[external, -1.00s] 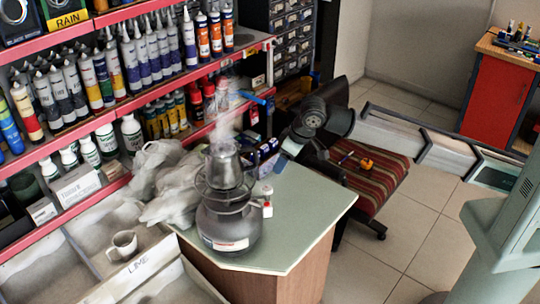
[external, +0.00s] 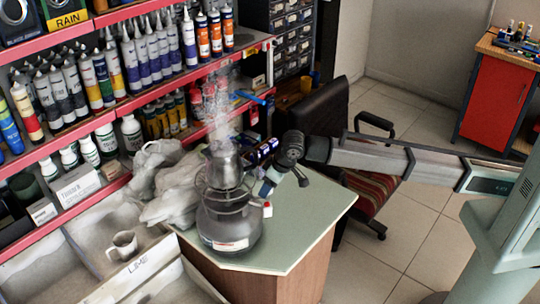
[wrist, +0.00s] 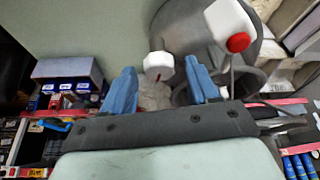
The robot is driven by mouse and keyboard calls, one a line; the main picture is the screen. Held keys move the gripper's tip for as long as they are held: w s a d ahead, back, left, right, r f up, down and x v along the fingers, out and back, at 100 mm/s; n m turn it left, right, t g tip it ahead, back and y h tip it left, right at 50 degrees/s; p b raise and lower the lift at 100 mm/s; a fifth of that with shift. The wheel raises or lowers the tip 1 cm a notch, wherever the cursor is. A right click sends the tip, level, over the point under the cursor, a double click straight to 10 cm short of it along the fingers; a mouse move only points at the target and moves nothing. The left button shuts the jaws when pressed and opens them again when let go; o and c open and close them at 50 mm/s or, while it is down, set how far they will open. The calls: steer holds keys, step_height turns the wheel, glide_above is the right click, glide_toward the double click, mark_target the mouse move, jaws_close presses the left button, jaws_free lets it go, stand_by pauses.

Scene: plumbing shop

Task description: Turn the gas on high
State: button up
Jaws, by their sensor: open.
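A grey gas bottle (external: 228,228) with a burner frame on top stands on the green-topped counter. A metal pot (external: 224,167) sits on the burner and steams. A small white and red fitting (external: 267,209) shows at the bottle's right side. My gripper (external: 265,187) is just right of the burner and above that fitting. In the wrist view my gripper (wrist: 160,85) is open, with two blue fingers apart. A white faceted knob (wrist: 158,66) appears between the fingertips; I cannot tell whether they touch it. A larger white part with a red end (wrist: 232,25) is beside it, near the grey bottle (wrist: 178,28).
Crumpled grey bags (external: 165,185) lie left of the bottle. A mug (external: 123,245) stands in the tray marked LIME. Shelves of tubes and bottles (external: 100,80) rise behind. The counter's front right (external: 300,215) is clear. A chair (external: 375,205) stands to the right.

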steer(key=shift+f, duration=0.2)
steer(key=shift+c, duration=0.3)
steer(key=c, duration=0.9)
